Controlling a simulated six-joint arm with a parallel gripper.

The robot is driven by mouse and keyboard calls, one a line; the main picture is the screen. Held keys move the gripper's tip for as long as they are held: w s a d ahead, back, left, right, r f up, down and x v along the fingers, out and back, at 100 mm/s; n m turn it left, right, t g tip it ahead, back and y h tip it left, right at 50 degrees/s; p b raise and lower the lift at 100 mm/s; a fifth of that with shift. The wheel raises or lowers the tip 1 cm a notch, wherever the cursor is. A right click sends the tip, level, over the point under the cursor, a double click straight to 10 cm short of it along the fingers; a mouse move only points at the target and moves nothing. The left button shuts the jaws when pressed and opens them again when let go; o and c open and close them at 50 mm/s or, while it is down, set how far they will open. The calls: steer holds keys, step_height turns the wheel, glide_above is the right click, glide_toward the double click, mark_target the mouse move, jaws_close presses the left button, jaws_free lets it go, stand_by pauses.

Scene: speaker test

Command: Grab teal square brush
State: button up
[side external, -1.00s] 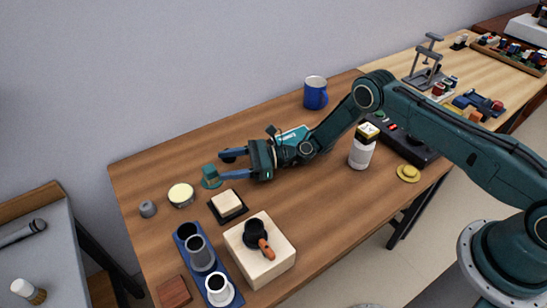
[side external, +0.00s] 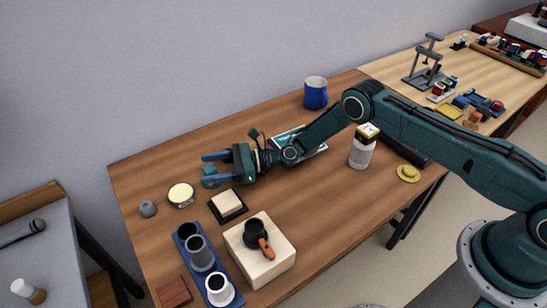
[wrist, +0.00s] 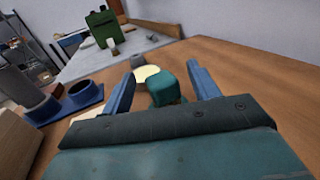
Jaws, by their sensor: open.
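The teal square brush (side external: 208,170) stands on the wooden table near its back left part. My gripper (side external: 206,170) is open, with one blue finger on each side of the brush. In the wrist view the brush (wrist: 163,88) sits between the two blue fingers (wrist: 161,74), with the palm edge in front of it. Small gaps show beside it, and I see no finger closed on it. The brush's lower part is partly hidden by the near finger in the side view.
A round cream-topped tin (side external: 181,194) is just left of the brush, with a grey knob (side external: 148,209) beyond. A cream block on a dark pad (side external: 228,205) lies close in front. A blue cup tray (side external: 190,262) and blue mug (side external: 315,93) stand farther off.

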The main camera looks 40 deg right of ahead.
mark_target(202, 169)
steer(key=shift+x, duration=1.5)
steer(key=c, duration=0.9)
